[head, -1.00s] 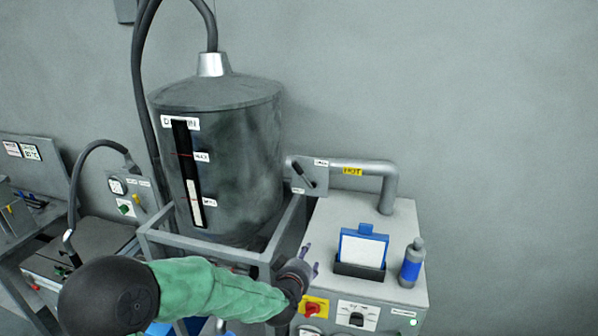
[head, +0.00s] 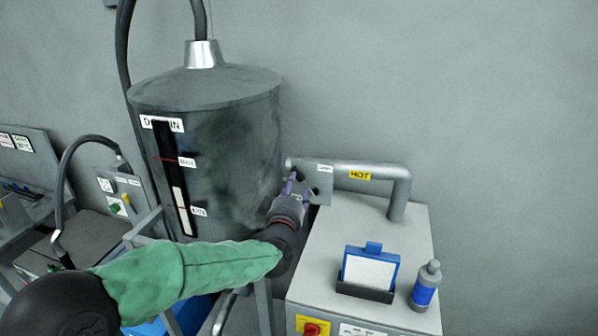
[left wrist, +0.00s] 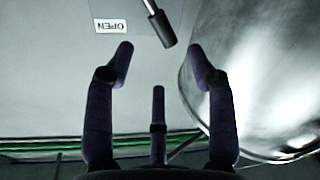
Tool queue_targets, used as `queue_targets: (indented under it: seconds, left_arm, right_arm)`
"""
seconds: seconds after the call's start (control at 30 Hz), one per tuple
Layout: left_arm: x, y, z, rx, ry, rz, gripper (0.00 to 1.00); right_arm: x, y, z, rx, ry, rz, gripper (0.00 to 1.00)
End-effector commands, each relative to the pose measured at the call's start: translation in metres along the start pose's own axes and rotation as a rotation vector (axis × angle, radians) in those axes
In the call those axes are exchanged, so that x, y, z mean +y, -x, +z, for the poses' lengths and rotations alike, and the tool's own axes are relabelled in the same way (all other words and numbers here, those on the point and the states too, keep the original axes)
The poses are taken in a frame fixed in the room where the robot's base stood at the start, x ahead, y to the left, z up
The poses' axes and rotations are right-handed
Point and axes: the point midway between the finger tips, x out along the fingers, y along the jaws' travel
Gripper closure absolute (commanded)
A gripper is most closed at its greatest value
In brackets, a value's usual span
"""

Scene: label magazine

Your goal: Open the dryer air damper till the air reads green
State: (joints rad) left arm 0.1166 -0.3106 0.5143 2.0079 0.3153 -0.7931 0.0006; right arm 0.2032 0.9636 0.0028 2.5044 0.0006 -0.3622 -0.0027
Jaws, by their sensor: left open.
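The damper plate (head: 321,170) is a grey panel on the pipe at the top of the dryer (head: 420,235). In the left wrist view a dark-ended damper lever (left wrist: 160,25) slants across the top, and an upside-down OPEN label (left wrist: 110,26) is left of it. My left gripper (head: 300,188) is in front of the plate and hides part of it and most of the lever. In the wrist view my left gripper (left wrist: 158,58) is open and empty, with the lever's end just beyond and between the fingertips. I see no contact. No green air reading can be made out.
The pipe (head: 400,190) carries a yellow HOT label (head: 360,175). A large grey hopper (head: 235,150) stands close on the left of my gripper. A blue clipboard holder (head: 368,270) and a bottle (head: 426,285) stand on the dryer top.

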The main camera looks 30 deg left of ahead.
Motion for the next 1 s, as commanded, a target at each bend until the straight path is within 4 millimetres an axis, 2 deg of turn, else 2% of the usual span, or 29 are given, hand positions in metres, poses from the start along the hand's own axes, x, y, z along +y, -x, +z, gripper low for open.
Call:
queue_targets:
  seconds: [0.3, 0.5, 0.7, 1.0]
  left_arm:
    - [0.0, -0.05, 0.0, -0.003, 0.0, -0.002, 0.44]
    - [0.0, -0.072, 0.0, -0.002, 0.0, -0.002, 0.44]
    - [0.0, -0.082, 0.001, -0.002, 0.001, -0.001, 0.44]
    - [-0.001, -0.083, 0.001, -0.002, 0.0, -0.001, 0.44]
  right_arm:
    - [-0.004, 0.012, 0.0, 0.002, 0.001, 0.0, 0.6]
    - [-0.006, 0.017, 0.0, 0.001, 0.001, 0.0, 0.6]
    - [-0.007, 0.019, 0.0, 0.002, 0.001, 0.0, 0.6]
    - [-0.007, 0.019, 0.0, 0.002, 0.001, 0.0, 0.6]
